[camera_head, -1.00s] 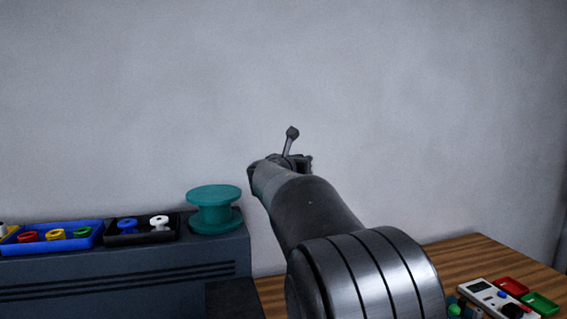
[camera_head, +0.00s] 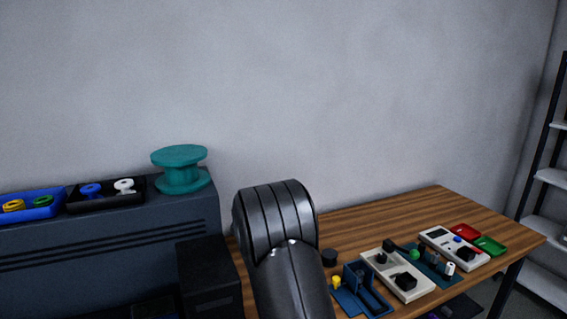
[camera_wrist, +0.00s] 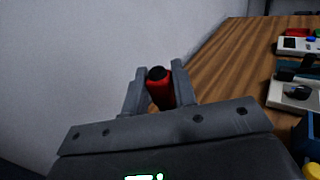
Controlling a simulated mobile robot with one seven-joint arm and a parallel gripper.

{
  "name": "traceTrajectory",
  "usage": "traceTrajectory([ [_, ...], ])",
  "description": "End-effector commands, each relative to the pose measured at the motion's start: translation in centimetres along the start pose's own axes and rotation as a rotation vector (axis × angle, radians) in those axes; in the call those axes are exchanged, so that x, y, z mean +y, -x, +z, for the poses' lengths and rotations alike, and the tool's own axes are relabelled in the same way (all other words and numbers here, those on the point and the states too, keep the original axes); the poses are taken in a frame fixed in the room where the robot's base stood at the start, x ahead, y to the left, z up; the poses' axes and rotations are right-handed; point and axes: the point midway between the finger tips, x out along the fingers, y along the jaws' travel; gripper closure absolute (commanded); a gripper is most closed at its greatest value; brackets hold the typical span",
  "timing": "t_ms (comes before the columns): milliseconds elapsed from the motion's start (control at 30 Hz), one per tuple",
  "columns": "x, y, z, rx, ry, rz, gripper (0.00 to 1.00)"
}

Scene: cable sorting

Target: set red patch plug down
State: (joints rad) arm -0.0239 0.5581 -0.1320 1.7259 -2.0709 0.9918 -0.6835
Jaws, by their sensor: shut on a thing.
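The red patch plug (camera_wrist: 160,92) shows in the wrist view as a red cylinder with a dark end. My gripper (camera_wrist: 160,85) is shut on it, one finger on each side. Beyond the plug in that view lie the wooden table (camera_wrist: 225,68) and the grey wall. In the head view my arm reaches down in front of the table's left end. The gripper and the plug do not show there. I cannot tell how high the plug is above the table.
White devices (camera_head: 398,274) and a blue fixture (camera_head: 360,290) stand on the table (camera_head: 350,225). A red tray (camera_head: 466,231) and a green tray (camera_head: 489,246) lie at its right end. A dark cabinet (camera_head: 100,250) at left bears a teal spool (camera_head: 180,170). The table's back strip is clear.

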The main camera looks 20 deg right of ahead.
Motion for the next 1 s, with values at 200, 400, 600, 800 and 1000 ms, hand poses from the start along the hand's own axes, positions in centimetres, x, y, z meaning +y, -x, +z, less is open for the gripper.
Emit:
traceTrajectory([
  [200,0.0,-0.1,-8.3,0.002,0.003,-0.001,0.98],
  [400,0.1,0.0,-11.8,0.0,-0.001,0.0,0.98],
  [600,0.0,-0.1,-13.1,-0.001,-0.001,-0.001,0.98],
  [800,0.1,0.0,-14.8,0.0,0.0,0.0,0.98],
  [1000,0.0,-0.1,-17.0,0.0,-0.001,-0.001,0.98],
])
